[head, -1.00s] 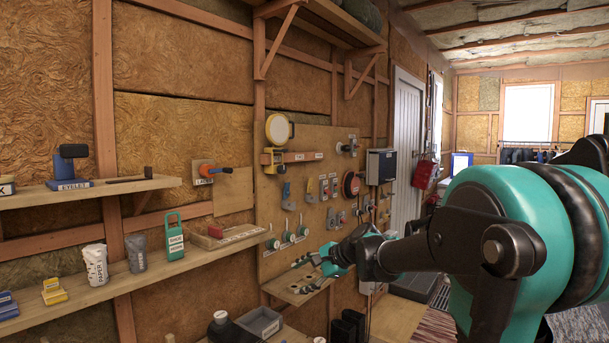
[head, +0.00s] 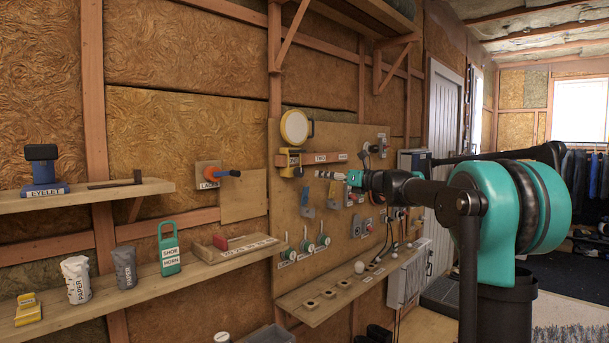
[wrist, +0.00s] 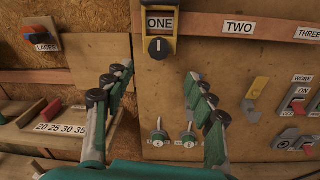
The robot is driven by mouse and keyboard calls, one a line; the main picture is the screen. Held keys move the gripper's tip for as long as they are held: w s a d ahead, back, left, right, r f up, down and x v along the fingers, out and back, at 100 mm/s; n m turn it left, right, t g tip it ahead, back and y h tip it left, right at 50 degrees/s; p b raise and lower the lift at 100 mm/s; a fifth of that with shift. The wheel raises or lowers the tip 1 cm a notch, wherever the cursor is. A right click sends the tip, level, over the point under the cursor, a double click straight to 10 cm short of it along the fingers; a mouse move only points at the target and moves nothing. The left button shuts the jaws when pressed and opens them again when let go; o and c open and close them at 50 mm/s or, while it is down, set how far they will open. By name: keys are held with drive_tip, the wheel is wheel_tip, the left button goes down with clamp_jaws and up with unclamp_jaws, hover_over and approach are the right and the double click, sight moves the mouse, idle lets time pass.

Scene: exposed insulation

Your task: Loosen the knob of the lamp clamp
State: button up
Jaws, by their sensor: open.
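The lamp clamp (head: 289,161) is yellow and grips a wooden rail on the wall, with a round yellow-rimmed lamp (head: 295,127) above it. In the head view my gripper (head: 338,175) is to the right of the clamp at about knob height.
The rail also bears a TWO label (wrist: 238,28). Switches (wrist: 297,95) sit at right on the board. A LACES crank (head: 215,174) is to the left.

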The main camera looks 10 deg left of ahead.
sight(301, 173)
drive_tip(key=x, duration=1.1)
drive_tip(key=shift+w+a+f, duration=0.1)
drive_tip(key=shift+w+a, duration=0.1)
drive_tip(key=shift+a, duration=0.1)
drive_tip(key=shift+c, duration=0.6)
drive_tip(key=c, duration=1)
drive_tip(key=shift+c, duration=0.2)
